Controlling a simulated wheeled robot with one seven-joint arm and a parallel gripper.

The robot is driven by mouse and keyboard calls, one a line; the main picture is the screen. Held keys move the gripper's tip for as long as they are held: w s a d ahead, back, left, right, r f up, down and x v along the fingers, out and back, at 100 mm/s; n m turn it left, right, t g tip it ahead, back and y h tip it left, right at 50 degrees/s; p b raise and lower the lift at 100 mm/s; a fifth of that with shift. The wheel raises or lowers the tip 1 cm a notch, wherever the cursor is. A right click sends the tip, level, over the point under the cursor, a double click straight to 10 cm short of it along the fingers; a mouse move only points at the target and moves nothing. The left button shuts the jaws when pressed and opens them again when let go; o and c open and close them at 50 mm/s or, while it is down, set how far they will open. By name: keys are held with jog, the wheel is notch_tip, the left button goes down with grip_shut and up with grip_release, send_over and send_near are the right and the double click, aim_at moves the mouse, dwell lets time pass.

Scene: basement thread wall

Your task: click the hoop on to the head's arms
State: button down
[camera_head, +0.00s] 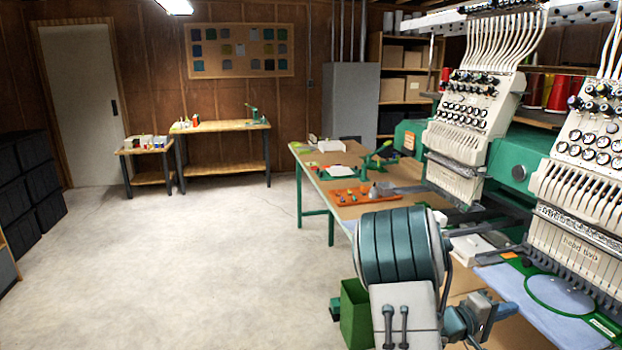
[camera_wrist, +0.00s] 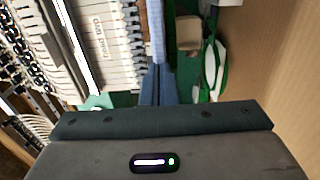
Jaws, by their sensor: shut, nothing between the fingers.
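The green hoop (camera_head: 529,290) lies under the sewing head marked "head two" (camera_head: 570,247) at the right, with pale blue cloth stretched in it and spreading around it. Whether its brackets are seated on the head's arms cannot be made out. In the wrist view, the head's white needle case (camera_wrist: 105,45) is at upper left, and a green rim with a white part (camera_wrist: 212,68) is right of centre. My gripper (camera_wrist: 157,85) is shut and empty, its blue fingers pointing toward the pale blue cloth edge (camera_wrist: 156,30). In the head view, my wrist is low, left of the hoop.
A second sewing head (camera_head: 470,120) stands further back on the green machine. A long worktable (camera_head: 345,187) with an orange tray (camera_head: 367,195) runs beside it. A green bin (camera_head: 356,312) stands near my arm. The concrete floor (camera_head: 200,260) at left is clear.

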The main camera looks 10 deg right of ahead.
jog(key=shift+s+a+b, duration=0.15)
jog(key=shift+a+b, duration=1.25)
jog(key=shift+a, duration=0.75)
